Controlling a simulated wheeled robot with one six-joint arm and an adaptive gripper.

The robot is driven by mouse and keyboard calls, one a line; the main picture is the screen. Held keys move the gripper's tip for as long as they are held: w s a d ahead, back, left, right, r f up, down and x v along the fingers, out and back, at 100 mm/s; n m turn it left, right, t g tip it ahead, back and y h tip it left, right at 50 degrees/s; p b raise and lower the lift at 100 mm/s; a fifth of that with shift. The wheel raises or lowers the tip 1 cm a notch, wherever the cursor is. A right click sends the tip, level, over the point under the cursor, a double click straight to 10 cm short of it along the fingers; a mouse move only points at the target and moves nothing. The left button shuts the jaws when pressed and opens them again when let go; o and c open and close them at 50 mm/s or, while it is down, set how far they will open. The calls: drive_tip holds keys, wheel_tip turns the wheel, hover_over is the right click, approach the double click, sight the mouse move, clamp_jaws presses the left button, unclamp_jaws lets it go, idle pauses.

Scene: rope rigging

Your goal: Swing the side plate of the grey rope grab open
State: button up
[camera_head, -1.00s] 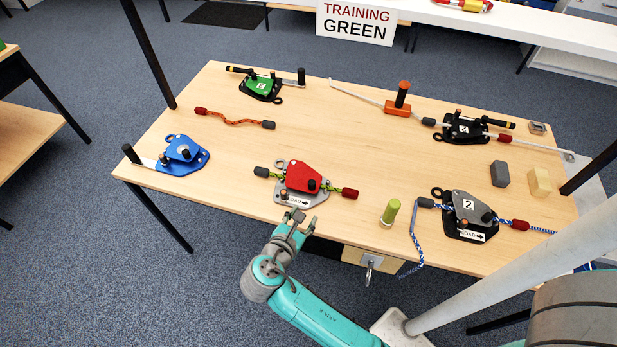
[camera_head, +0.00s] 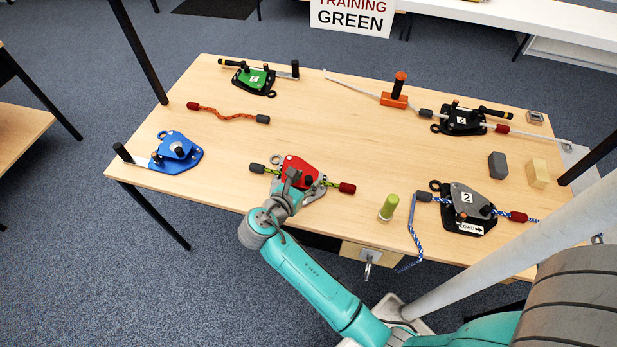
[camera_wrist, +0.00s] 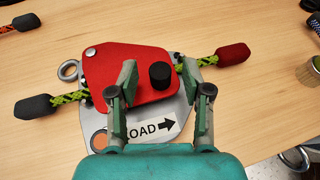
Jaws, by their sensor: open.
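The grey rope grab (camera_head: 472,197) lies on the table's right front, marked 2, with a blue-and-white rope through it. Its grey side plate lies over the black base, with a LOAD arrow label at the front. My gripper (camera_head: 297,178) is well to its left, over a different device, the red rope grab (camera_head: 300,166). In the wrist view my gripper (camera_wrist: 160,72) is open, its fingers either side of the black knob (camera_wrist: 160,76) on the red plate (camera_wrist: 115,62). Whether they touch the knob I cannot tell. The grey grab is not seen in the wrist view.
A green cylinder (camera_head: 389,207) stands between the red and grey grabs. A blue device (camera_head: 176,151) is at left, green (camera_head: 254,79) and black (camera_head: 462,121) ones at the back. Grey (camera_head: 497,165) and wooden (camera_head: 538,174) blocks stand behind the grey grab. The table middle is clear.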

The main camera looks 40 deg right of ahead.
drive_tip(key=shift+x, duration=0.9)
clamp_jaws()
drive_tip(key=shift+d, duration=0.1)
